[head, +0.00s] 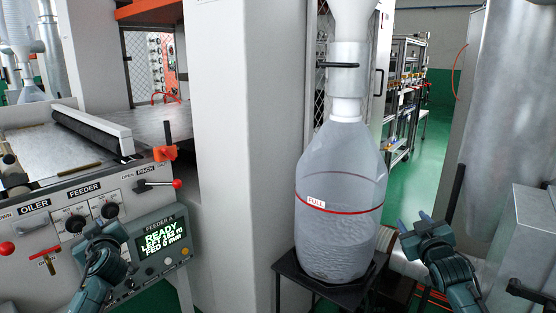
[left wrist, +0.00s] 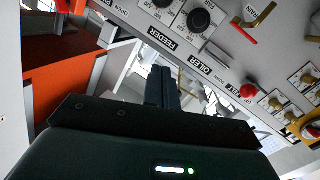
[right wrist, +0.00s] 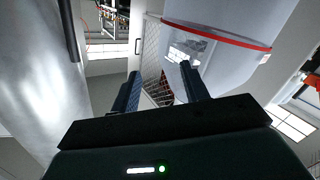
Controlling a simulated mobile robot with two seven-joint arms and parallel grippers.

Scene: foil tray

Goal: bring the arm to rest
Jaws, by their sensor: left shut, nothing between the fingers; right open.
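My right arm shows at the right of the head view, with its gripper (head: 413,228) just right of the large clear bottle (head: 340,235). Its two fingers stand apart in the right wrist view (right wrist: 160,85), with nothing between them. My left gripper (head: 112,235) is at the lower left of the head view, in front of the feeder control panel. In the left wrist view (left wrist: 162,85) its fingers are together and hold nothing. Whether either gripper touches anything cannot be told.
The bottle has a red band marked FULL and stands on a black stand (head: 330,297) under a duct. The feeder panel has knobs, a red-tipped lever (head: 160,184) and a lit READY display (head: 162,240). A metal cylinder (head: 510,90) and grey box (head: 535,235) stand right. Green floor shows behind.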

